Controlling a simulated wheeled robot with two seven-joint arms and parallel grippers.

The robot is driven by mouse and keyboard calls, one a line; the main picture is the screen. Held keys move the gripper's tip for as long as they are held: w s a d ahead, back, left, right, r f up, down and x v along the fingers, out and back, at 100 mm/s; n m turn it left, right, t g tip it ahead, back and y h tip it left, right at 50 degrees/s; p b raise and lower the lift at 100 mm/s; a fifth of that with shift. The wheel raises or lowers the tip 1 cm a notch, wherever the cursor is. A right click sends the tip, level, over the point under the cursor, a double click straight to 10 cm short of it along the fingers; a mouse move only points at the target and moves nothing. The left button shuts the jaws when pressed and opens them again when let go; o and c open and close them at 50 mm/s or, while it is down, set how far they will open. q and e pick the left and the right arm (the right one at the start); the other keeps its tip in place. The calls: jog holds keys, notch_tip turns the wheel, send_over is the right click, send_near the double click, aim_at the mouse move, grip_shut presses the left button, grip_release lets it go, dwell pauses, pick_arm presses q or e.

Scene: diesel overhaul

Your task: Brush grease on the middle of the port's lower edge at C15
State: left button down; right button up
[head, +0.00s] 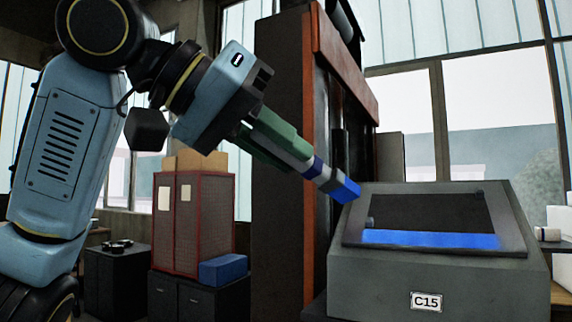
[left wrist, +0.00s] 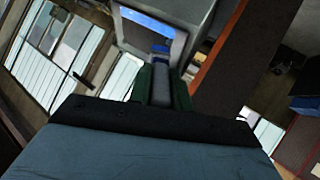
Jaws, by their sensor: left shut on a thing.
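A grey housing (head: 440,275) with a C15 label (head: 425,301) stands at the right in the head view. Its sloped top has a dark rectangular port (head: 425,212) with a bright blue band (head: 430,240) along the lower edge inside the frame. My left gripper (head: 298,153), with green fingers, is shut on a grey brush (head: 318,173) with a blue collar and blue tip (head: 346,190). The tip is at the port frame's upper left corner in the picture; contact cannot be told. The left wrist view shows the brush (left wrist: 159,82) pointing toward the port (left wrist: 150,37). My right gripper is not in view.
A dark column with an orange edge (head: 308,150) stands behind the housing, close to the brush. A red mesh cabinet (head: 195,220) and a blue box (head: 223,270) are at the left back. A small white cylinder (head: 547,234) is right of the housing.

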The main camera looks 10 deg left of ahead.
pick_arm(q)
jog(key=shift+r, duration=0.1)
jog(key=shift+s+a+r, duration=0.25)
jog(key=shift+s+r, duration=0.7)
jog(key=shift+r, duration=0.2)
dwell(0.4)
